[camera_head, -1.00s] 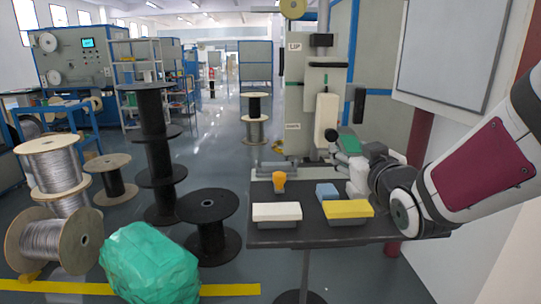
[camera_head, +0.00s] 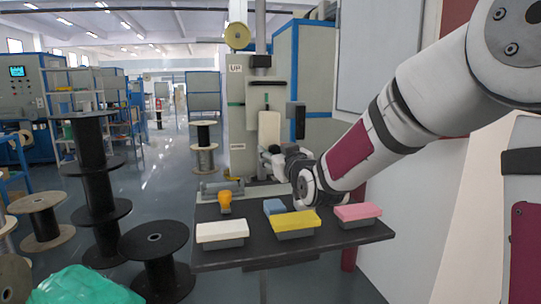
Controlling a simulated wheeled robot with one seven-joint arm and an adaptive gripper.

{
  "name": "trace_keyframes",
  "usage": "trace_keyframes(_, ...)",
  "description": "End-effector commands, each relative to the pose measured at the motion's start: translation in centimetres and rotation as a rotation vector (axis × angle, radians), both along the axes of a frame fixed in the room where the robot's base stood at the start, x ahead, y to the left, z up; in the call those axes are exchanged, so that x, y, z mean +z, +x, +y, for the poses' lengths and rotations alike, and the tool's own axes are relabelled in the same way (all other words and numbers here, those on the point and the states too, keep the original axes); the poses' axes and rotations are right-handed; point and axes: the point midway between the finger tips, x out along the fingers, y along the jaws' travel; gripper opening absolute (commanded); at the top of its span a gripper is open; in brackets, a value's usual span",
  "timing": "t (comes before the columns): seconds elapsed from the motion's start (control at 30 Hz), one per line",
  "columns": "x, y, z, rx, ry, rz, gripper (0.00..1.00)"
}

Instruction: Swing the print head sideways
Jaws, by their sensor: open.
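The grey machine (camera_head: 237,110) with a label reading "UP" stands behind the table. A cream upright piece (camera_head: 269,130) sits on its front, and a dark box (camera_head: 296,120) is to the right of that. I cannot tell for sure which part is the print head. My gripper (camera_head: 268,157) is open, small in view, at the end of my outstretched arm. It appears just below or in front of the cream piece; I cannot tell whether they touch.
The dark table (camera_head: 345,239) holds white (camera_head: 222,232), yellow (camera_head: 296,222) and pink (camera_head: 357,213) topped blocks, a blue block (camera_head: 274,206) and an orange piece (camera_head: 225,201). Black spools (camera_head: 155,260) and a green bag (camera_head: 85,286) stand left. Open floor lies beyond.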

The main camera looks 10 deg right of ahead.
Motion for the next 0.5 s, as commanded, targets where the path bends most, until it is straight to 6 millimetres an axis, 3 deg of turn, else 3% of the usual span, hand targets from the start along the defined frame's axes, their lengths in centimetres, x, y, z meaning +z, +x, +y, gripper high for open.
trace_keyframes(0.17,-0.1,1.3,0.1,0.000,0.001,0.000,0.49)
trace_keyframes(0.47,0.0,1.6,0.1,0.000,0.000,0.000,0.49)
trace_keyframes(0.5,0.0,1.5,0.1,0.000,0.000,0.000,0.44)
